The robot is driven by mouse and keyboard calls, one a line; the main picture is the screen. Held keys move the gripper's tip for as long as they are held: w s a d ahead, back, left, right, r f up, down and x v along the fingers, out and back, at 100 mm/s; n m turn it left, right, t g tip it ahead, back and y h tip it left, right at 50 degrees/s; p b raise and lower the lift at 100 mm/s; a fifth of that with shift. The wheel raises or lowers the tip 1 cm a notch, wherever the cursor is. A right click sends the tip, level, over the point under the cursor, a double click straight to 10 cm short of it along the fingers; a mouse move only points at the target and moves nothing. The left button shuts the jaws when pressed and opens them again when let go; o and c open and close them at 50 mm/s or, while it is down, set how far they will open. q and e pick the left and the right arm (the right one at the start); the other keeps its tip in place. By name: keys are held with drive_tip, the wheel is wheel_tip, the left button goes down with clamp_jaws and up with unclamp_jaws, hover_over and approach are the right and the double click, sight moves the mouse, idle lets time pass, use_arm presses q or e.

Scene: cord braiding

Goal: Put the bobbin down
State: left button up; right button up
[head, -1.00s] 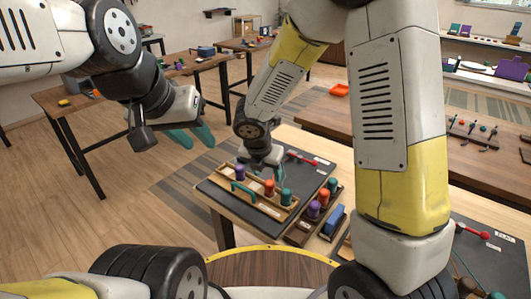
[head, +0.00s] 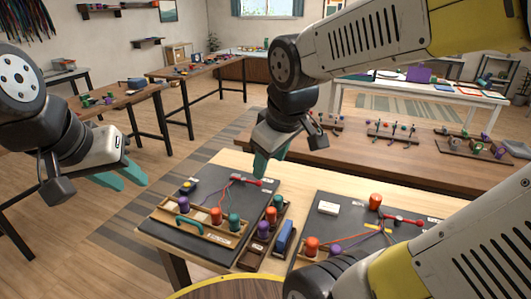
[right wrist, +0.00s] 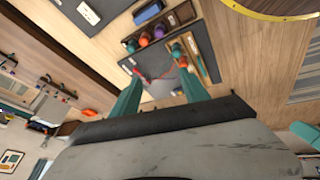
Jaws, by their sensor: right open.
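My right gripper (head: 268,165) hangs above the back of the left black board (head: 205,240). In the right wrist view its teal fingers (right wrist: 157,98) are spread, with nothing between them. I cannot tell which bobbin the task means. My left gripper (head: 122,178) is open and empty, away from the table at the left.
A red-handled tool (head: 246,181) lies at the back of the left board. A blue block (head: 285,237) sits beside the rack. The right board (head: 335,225) carries an orange bobbin (head: 376,202), cords and a red-handled tool (head: 403,220). My arm covers part of it.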

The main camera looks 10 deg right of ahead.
drive_tip(key=s+r+m, duration=0.1)
drive_tip(key=m, duration=0.1)
drive_tip(key=s+m+y, duration=0.1)
drive_tip(key=m, duration=0.1)
drive_tip(key=s+r+m+t, duration=0.1)
drive_tip(key=s+m, duration=0.1)
drive_tip(key=shift+d+r+m, duration=0.35)
drive_tip(key=shift+d+m, duration=0.05)
